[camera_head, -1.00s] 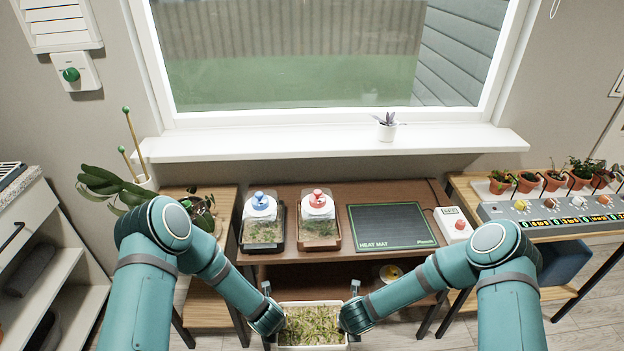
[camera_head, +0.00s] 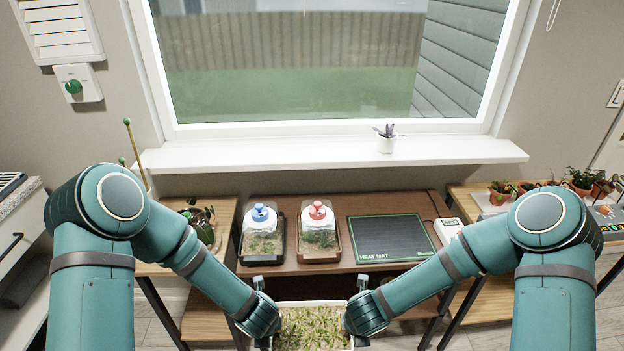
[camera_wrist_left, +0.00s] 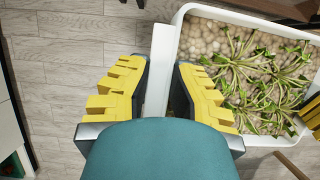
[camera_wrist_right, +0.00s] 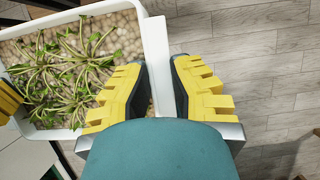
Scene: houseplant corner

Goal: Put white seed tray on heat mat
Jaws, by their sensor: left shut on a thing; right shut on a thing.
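The white seed tray (camera_head: 313,328), filled with pebbles and green seedlings, is at the bottom centre of the head view, in front of the brown table. My left gripper (camera_head: 262,298) is shut on its left wall, which shows between the yellow-padded fingers in the left wrist view (camera_wrist_left: 160,75). My right gripper (camera_head: 358,295) is shut on the right wall, seen in the right wrist view (camera_wrist_right: 160,75). In both wrist views the floor shows beside the tray. The black heat mat (camera_head: 391,239) with a green border lies flat and bare on the table's right part.
Two clear-domed trays, one with a blue cap (camera_head: 261,229) and one with a red cap (camera_head: 319,229), stand left of the mat. A white control box (camera_head: 448,229) sits at its right. A plant stand (camera_head: 176,268) and a bench with small pots (camera_head: 501,192) flank the table.

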